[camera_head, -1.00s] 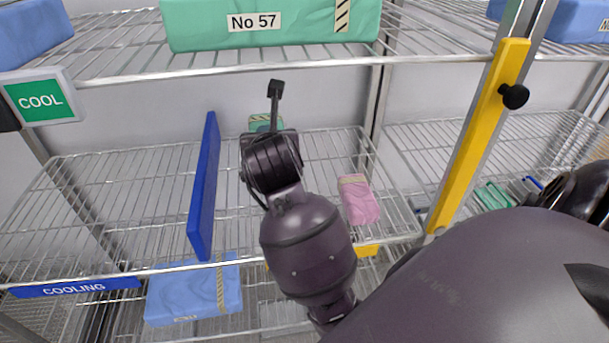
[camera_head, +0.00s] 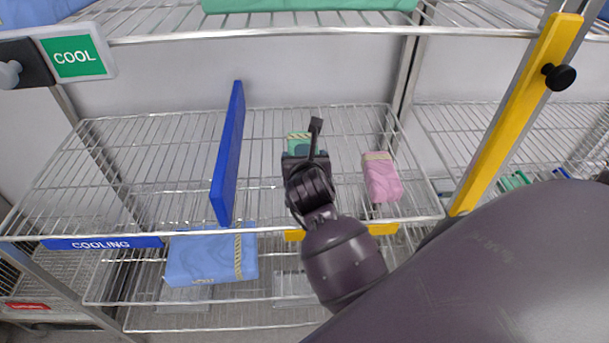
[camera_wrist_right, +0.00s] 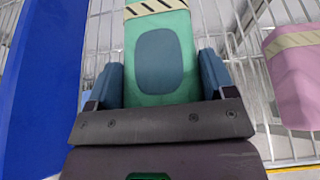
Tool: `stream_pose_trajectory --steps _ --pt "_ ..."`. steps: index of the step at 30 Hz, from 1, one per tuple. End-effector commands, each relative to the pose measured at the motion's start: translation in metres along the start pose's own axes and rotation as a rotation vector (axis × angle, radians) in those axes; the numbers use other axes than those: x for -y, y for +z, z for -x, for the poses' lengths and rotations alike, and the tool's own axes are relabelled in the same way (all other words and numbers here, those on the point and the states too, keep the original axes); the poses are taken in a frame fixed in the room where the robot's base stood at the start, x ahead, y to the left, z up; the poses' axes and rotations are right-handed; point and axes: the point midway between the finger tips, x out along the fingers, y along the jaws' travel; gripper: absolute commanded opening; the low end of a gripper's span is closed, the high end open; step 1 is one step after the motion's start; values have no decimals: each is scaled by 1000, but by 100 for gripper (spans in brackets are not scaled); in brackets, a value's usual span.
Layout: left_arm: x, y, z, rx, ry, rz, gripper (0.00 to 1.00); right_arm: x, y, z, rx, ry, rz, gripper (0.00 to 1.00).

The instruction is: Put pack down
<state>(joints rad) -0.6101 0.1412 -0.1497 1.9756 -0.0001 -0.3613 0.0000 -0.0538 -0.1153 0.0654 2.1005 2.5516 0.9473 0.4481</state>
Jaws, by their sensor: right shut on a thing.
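A green pack (camera_head: 299,143) with a striped tape band shows just beyond my right gripper (camera_head: 305,158) in the head view. In the right wrist view the green pack (camera_wrist_right: 160,60) lies between the two blue fingers of my right gripper (camera_wrist_right: 161,78), which is shut on it. The pack is over the middle wire shelf (camera_head: 266,150), to the right of a blue divider (camera_head: 229,155). I cannot tell whether the pack touches the shelf. My left gripper is not in view.
A pink pack (camera_head: 381,178) lies on the same shelf, right of my gripper, and also shows in the wrist view (camera_wrist_right: 295,75). A blue pack (camera_head: 210,257) lies on a lower shelf. A yellow post (camera_head: 515,115) stands at right. Shelf left of the divider is bare.

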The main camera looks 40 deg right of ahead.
Motion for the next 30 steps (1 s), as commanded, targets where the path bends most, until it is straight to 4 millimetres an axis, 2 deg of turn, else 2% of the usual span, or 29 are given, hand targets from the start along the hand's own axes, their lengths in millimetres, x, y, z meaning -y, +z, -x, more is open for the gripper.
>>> stream_pose_trajectory --steps 5,14,28,29,30 --pt "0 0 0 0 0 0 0 0 -10 -4 2 0 1 45" --pt "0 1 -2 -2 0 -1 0 0 -43 -18 2 0 0 45" --pt "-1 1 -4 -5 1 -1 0 0 -48 -20 3 1 0 45" --pt "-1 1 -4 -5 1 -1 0 0 -49 -20 1 0 0 80" --pt "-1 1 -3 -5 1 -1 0 0 -49 -20 1 0 0 86"
